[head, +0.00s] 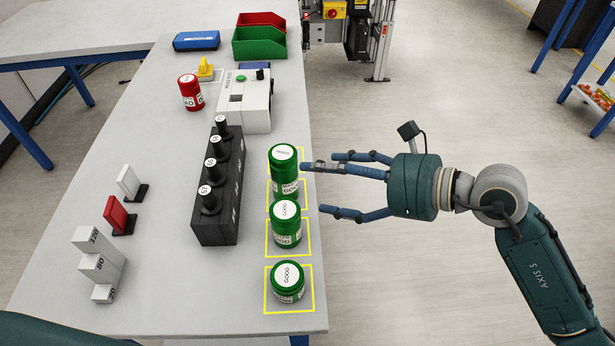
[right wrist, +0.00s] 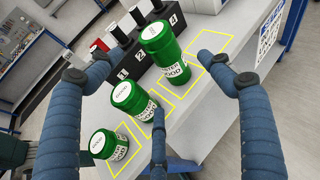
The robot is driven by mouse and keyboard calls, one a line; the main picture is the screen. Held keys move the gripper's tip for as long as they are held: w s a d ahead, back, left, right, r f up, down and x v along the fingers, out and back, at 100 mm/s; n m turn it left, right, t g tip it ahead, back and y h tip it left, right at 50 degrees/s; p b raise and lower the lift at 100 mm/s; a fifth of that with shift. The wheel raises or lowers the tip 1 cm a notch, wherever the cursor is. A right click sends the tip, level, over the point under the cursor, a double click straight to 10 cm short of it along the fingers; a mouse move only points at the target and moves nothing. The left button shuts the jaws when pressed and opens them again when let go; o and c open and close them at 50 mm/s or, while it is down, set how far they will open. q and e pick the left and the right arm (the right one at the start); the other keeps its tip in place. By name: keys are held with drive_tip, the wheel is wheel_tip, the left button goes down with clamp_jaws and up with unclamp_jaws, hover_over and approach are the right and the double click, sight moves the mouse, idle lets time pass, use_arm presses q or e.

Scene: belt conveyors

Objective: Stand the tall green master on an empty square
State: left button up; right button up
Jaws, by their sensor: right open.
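The tall green master (head: 285,175), a green cylinder with a white lid and label, stands upright on the table at the far end of a row of green cans. A middle green can (head: 286,226) and a short green can (head: 288,284) stand nearer, each in a yellow square. My right gripper (head: 318,187) is open and empty, just right of the tall master, fingers pointing at it. In the right wrist view the master (right wrist: 165,55) appears between the spread fingers. An empty yellow square (right wrist: 212,45) shows beyond it. The left gripper is out of view.
A black block with several numbered pegs (head: 218,190) stands left of the cans. A red can (head: 190,92), a white box (head: 245,105), and green (head: 260,45) and red bins are farther back. Gauge blocks (head: 98,265) stand at left. Open floor lies right of the table edge.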

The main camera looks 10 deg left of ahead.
drive_tip(key=shift+s+d+r, duration=0.2)
drive_tip(key=shift+d+r, duration=0.05)
drive_tip(key=shift+d, duration=0.25)
